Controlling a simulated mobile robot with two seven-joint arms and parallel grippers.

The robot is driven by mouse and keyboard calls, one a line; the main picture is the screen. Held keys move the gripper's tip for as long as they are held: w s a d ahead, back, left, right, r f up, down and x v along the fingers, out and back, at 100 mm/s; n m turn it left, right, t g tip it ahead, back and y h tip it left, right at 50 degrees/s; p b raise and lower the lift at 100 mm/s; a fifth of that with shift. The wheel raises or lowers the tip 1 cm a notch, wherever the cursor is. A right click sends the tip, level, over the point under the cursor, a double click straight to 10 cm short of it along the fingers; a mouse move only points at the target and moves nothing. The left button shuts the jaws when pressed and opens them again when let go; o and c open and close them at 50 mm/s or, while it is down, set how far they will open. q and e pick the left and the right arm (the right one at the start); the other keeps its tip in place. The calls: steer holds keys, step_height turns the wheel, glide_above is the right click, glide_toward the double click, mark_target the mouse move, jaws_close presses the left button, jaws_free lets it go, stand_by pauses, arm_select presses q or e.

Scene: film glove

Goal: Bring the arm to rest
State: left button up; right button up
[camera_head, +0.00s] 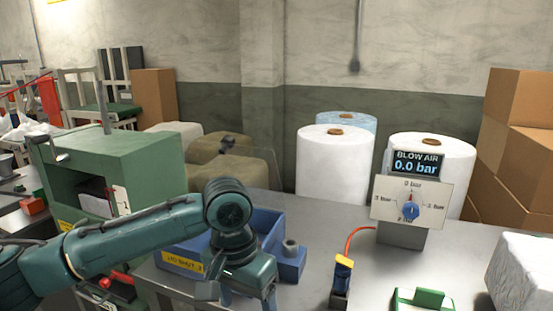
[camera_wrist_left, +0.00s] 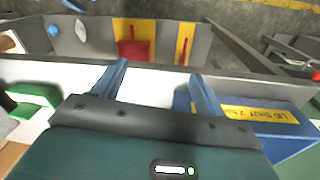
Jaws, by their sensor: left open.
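My left arm comes in from the left in the head view, bent at a dark teal elbow-like joint. My left gripper (camera_head: 240,292) points down at the table's front, in front of the blue bin (camera_head: 268,222). In the wrist view its two blue-grey fingers (camera_wrist_left: 158,88) are spread apart with nothing between them. The labelled blue bin (camera_wrist_left: 290,122) lies right of the fingers in that view. My right gripper is not in view.
On the grey table (camera_head: 305,240) stand a blow-air gauge (camera_head: 411,200) reading 0.0 bar, a yellow-and-blue nozzle (camera_head: 343,270) with a red hose, and a green fixture (camera_head: 425,299). A green machine (camera_head: 150,160) stands left. White rolls (camera_head: 333,165) and cardboard boxes (camera_head: 515,150) are behind.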

arm_select(q)
steer(key=s+d+f+m+t+h, duration=0.1)
steer(key=s+d+f+h, duration=0.2)
steer(key=s+f, duration=0.15)
steer(key=s+d+f+t+h, duration=0.1)
steer(key=s+d+f+h, duration=0.1)
steer(key=s+f, duration=0.25)
steer(key=s+a+f+n+t+y, duration=0.1)
steer(key=s+a+f+n+y, duration=0.35)
steer(key=a, duration=0.65)
steer(key=s+a+f+n+y, duration=0.1)
steer(key=s+a+f+y, duration=0.1)
steer(key=s+a+f, duration=0.7)
steer(key=w+d+r+m+t+h+p, duration=0.1)
steer(key=w+d+r+t+h+p, duration=0.2)
steer(key=w+t+p, duration=0.4)
steer(key=w+d+h, duration=0.1)
steer(key=d, duration=0.1)
steer(key=shift+d+r+t, duration=0.25)
steer(key=shift+d+t, duration=0.05)
steer(key=shift+d, duration=0.05)
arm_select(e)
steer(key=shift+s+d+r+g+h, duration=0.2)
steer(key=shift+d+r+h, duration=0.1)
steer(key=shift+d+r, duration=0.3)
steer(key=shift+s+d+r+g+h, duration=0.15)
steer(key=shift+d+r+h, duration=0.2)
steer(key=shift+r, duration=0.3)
